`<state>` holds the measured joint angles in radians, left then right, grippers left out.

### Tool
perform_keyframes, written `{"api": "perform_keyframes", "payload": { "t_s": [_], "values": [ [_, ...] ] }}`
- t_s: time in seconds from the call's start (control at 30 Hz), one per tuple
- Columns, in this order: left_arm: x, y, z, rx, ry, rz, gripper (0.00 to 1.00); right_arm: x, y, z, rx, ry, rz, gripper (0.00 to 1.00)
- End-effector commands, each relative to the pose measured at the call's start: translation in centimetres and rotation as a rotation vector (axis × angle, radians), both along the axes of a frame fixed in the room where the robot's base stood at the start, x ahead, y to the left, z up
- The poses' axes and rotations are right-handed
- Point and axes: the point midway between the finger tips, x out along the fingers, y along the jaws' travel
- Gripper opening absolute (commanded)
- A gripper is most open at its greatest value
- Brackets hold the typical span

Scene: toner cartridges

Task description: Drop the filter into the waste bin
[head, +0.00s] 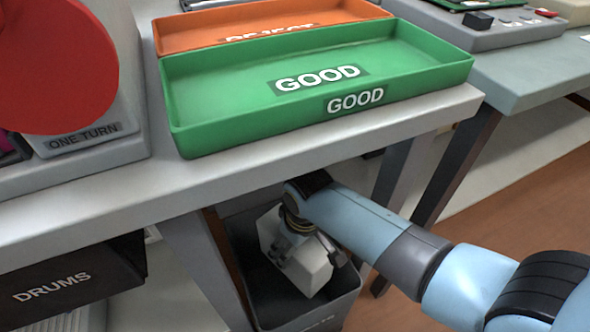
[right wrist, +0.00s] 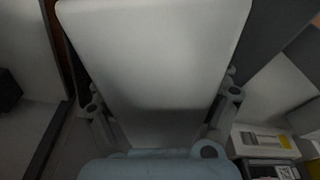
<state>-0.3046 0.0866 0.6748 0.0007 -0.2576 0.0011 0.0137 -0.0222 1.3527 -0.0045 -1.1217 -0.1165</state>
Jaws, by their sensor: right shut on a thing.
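The filter is a pale white block (head: 310,270) held by my right gripper (head: 303,248) over the waste bin (head: 345,302). The bin is a dark grey open box under the bench edge, with a partly cut-off label on its front. The filter appears within the bin's mouth; I cannot tell how deep. In the right wrist view the filter (right wrist: 155,60) fills the middle, with a finger of my right gripper (right wrist: 160,105) on each side. The bin's floor is partly hidden by the filter and the gripper. My left gripper is not in view.
A green GOOD tray (head: 420,83) and an orange REJECT tray (head: 200,33) stand on the bench (head: 240,155) above the bin. A black DRUMS box (head: 70,275) is at the lower left. A red disc (head: 55,65) stands at the upper left.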

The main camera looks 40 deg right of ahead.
Motion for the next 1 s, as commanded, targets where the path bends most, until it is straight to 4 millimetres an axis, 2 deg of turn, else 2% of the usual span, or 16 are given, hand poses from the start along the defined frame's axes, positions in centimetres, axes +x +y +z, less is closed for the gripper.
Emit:
{"api": "perform_keyframes", "payload": {
  "t_s": [0.1, 0.13, 0.27, 0.47, 0.53, 0.67, 0.77, 1.0],
  "values": [
    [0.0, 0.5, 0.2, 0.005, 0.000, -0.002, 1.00, 0.1, 0.0, 0.2, 0.000, -0.003, 0.000, 0.29],
    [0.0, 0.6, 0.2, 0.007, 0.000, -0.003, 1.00, 0.1, 0.0, 0.2, 0.000, -0.003, 0.000, 0.81],
    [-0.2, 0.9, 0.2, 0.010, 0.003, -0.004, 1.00, 0.1, 0.0, 0.2, 0.000, -0.002, 0.000, 0.98],
    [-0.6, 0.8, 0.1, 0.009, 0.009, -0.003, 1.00, 0.1, 0.0, 0.2, 0.000, -0.001, 0.000, 1.00],
    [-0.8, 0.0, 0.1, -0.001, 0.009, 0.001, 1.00, 0.0, 0.0, 0.1, 0.000, 0.000, 0.000, 1.00],
    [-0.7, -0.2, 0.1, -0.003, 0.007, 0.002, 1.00, 0.0, 0.0, 0.9, 0.000, -0.002, 0.000, 1.00],
    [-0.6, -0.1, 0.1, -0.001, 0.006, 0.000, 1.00, -0.3, 0.0, 2.3, 0.000, -0.004, 0.000, 1.00],
    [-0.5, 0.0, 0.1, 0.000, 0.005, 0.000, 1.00, -1.1, -0.1, 7.6, 0.000, -0.004, 0.000, 1.00]
  ]
}}
